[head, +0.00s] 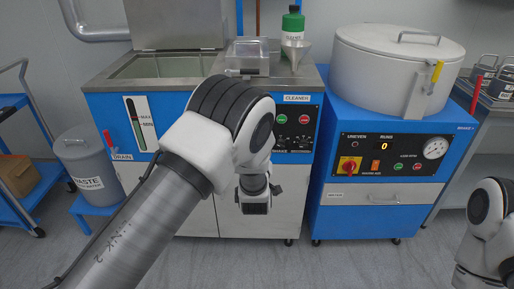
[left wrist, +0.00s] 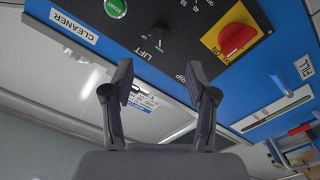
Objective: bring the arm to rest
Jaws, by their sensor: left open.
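My left arm comes in from the left in the head view and bends down in front of the blue cleaner machine (head: 100,105). Its wrist hangs before the cleaner's white lower doors, and the fingers are mostly hidden there. In the left wrist view my left gripper (left wrist: 163,82) is open, with nothing between its two dark fingers. The cleaner's control panel (left wrist: 195,28) shows tilted beyond the fingertips, apart from them. Part of my right arm shows at the lower right edge of the head view; its gripper is out of frame.
A blue machine with a round white lidded drum (head: 385,70) stands to the right of the cleaner. A grey waste bin (head: 88,170) stands at the left beside a blue cart (head: 22,205). Grey floor (head: 350,265) is clear in front.

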